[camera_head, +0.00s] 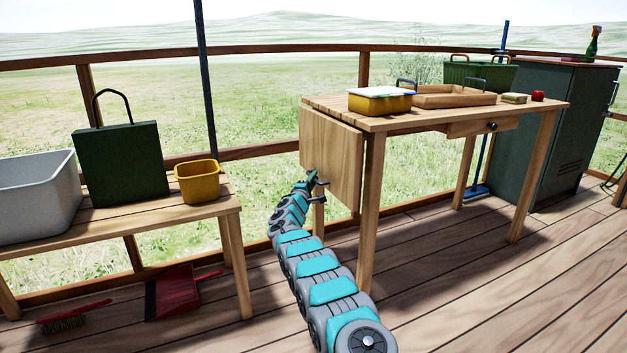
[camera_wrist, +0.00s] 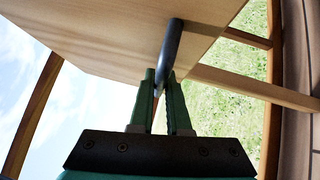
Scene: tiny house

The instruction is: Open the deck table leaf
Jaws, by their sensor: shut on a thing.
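The deck table (camera_head: 435,112) is wooden and stands by the railing. Its leaf (camera_head: 338,160) hangs down, roughly upright, at the table's left end. My gripper (camera_head: 313,183) is at the outer face of the leaf, near its lower part. In the wrist view, the green fingers of my gripper (camera_wrist: 163,82) are shut on a dark bar handle (camera_wrist: 171,48) on the leaf (camera_wrist: 110,32). The handle's lower end lies between the fingertips. In the head view the handle is small and mostly hidden by my gripper.
The tabletop holds a yellow box (camera_head: 380,104) near the leaf, a wooden tray (camera_head: 445,97) and a red apple (camera_head: 538,96). A bench (camera_head: 110,220) with a grey tub (camera_head: 38,195), green bag (camera_head: 120,162) and yellow pot (camera_head: 197,184) stands left. Deck floor is clear at the front right.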

